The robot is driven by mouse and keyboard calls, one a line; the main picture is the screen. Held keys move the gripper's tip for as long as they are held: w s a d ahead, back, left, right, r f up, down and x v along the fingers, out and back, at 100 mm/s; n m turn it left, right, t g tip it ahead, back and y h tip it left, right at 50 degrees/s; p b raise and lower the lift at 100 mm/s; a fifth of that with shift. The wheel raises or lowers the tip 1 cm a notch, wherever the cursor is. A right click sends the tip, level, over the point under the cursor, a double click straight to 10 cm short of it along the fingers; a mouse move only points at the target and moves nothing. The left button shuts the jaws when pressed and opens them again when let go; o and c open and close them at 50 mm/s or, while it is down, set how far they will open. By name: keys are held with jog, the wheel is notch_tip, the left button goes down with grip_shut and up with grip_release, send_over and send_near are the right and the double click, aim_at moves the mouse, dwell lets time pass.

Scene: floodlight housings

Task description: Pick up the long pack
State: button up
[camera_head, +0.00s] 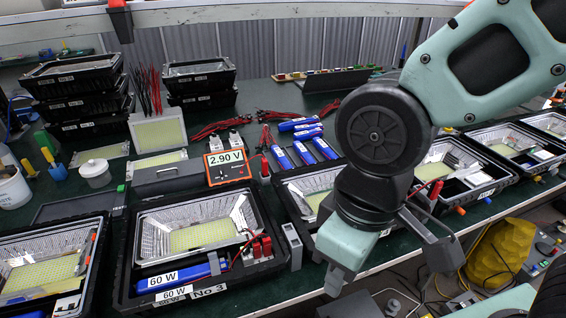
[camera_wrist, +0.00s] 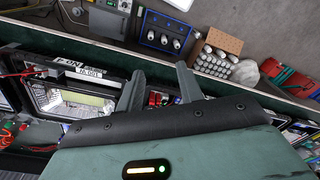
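Several blue cylindrical packs (camera_head: 304,152) lie on the green bench behind the row of housings, at the picture's centre in the head view. One blue pack (camera_head: 298,124) lies crosswise behind the others. Another long blue pack (camera_head: 180,275) lies along the front of the No 3 housing (camera_head: 128,250), under a 60 W label. I cannot tell which one is the long pack. My gripper (camera_head: 390,265) hangs over the bench's front edge, right of these packs. It also shows in the wrist view (camera_wrist: 160,86), fingers apart with nothing held between them.
Open floodlight housings line the bench front, with stacked housings (camera_head: 80,95) at the back left. An orange meter (camera_head: 227,166) reading 2.90 V stands left of the packs. Red leads lie behind them.

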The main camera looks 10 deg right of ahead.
jog(key=shift+o, duration=0.3)
jog(key=o, duration=0.4)
jog(key=shift+w, duration=0.15)
jog(key=shift+c, duration=0.2)
jog(key=w+a+m+y+b, duration=0.1)
jog(key=w+a+m+b, duration=0.35)
jog(key=w, duration=1.15)
jog(key=m+t+h+b, duration=0.1)
jog(key=m+t+b, duration=0.15)
jog(key=t, duration=0.25)
send_over(281, 155)
jog(key=s, duration=0.2)
jog(key=shift+n, duration=0.4)
notch_tip(281, 155, down, 18)
jog(key=shift+s+a+r, duration=0.1)
jog(key=shift+s+r, duration=0.05)
jog(key=shift+r, duration=0.05)
jog(key=shift+p+x, duration=0.35)
jog(key=shift+x, duration=2.35)
